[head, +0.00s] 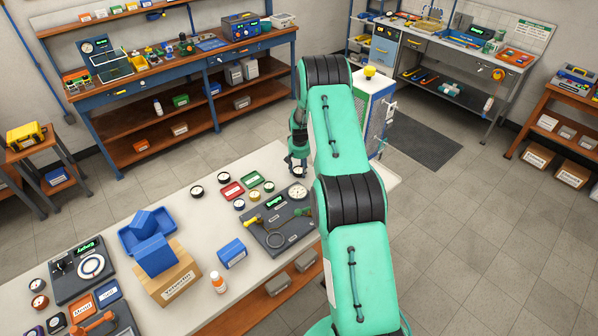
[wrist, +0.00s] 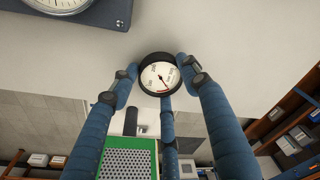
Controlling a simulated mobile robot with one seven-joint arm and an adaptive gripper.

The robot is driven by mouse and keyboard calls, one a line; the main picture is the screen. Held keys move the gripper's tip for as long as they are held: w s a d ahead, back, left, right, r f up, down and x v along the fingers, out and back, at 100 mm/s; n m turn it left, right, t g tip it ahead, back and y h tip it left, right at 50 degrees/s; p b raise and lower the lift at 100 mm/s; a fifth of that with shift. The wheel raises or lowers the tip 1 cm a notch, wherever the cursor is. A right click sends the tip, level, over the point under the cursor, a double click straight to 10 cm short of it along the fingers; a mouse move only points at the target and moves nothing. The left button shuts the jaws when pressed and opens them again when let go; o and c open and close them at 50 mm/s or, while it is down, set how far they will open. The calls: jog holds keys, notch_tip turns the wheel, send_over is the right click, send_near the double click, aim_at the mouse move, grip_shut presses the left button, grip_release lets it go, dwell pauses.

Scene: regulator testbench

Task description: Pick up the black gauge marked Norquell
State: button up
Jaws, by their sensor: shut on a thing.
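A small round gauge (wrist: 160,77) with a black rim, white face and red mark sits between the blue fingers of my gripper (wrist: 158,80) in the wrist view. The fingers are shut on its sides. Its printing is too small to read, so I cannot confirm the name Norquell. In the head view my gripper (head: 298,165) is low at the far right end of the white bench, partly hidden by my arm. I cannot tell whether the gauge is clear of the bench top.
Dark-rimmed gauges (head: 196,190) and (head: 224,177) lie left of my gripper, near a red tray (head: 232,190) and green tray (head: 251,179). A dark test board with a large dial (head: 297,191) is close in front. A blue bin (head: 155,254) rests on a box.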

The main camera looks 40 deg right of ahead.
aim_at(299, 170)
jog(key=shift+r, duration=0.1)
notch_tip(299, 170, up, 10)
dwell(0.7)
